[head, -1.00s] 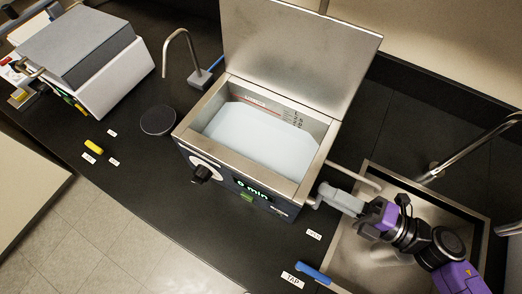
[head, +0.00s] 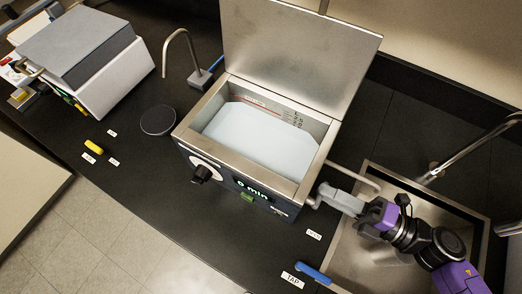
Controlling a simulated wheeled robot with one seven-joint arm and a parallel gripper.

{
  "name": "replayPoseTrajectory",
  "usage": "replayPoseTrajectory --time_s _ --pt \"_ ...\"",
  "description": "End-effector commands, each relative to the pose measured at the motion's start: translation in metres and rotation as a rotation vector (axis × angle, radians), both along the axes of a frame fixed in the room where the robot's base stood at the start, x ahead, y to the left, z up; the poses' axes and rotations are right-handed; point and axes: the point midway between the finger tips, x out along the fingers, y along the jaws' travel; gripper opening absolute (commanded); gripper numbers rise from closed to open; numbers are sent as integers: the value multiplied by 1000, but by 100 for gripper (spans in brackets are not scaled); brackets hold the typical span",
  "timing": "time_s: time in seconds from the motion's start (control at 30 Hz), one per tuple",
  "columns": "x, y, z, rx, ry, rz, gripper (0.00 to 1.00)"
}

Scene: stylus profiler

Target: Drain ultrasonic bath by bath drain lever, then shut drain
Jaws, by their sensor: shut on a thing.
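The ultrasonic bath (head: 255,187) stands on the black bench with its steel lid (head: 300,50) raised. Pale liquid (head: 262,138) fills much of its tank, and the front display reads "0 min". A bent metal drain pipe (head: 354,172) leaves its right side and reaches over the sink. My gripper (head: 317,197) is at the lower right side of the bath, where the drain lever sits. It is shut on the lever, which is mostly hidden by the fingers. I cannot tell the lever's angle.
The steel sink (head: 345,262) lies right of the bath, under my arm, with a tap spout (head: 470,150) at its back. A blue tap handle (head: 313,273) is at the sink's front left. A round black pad (head: 158,120) and a thin spout (head: 184,50) stand left of the bath.

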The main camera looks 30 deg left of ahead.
Motion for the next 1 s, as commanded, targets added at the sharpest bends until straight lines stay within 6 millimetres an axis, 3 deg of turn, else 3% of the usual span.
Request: replayPoseTrajectory --time_s 0.43,0.7,1.0 --pt "0 0 -1 1 -17 -1 0" --pt "-2 -1 7 3 -350 0 0" --pt "-3 0 12 0 -396 1 0"
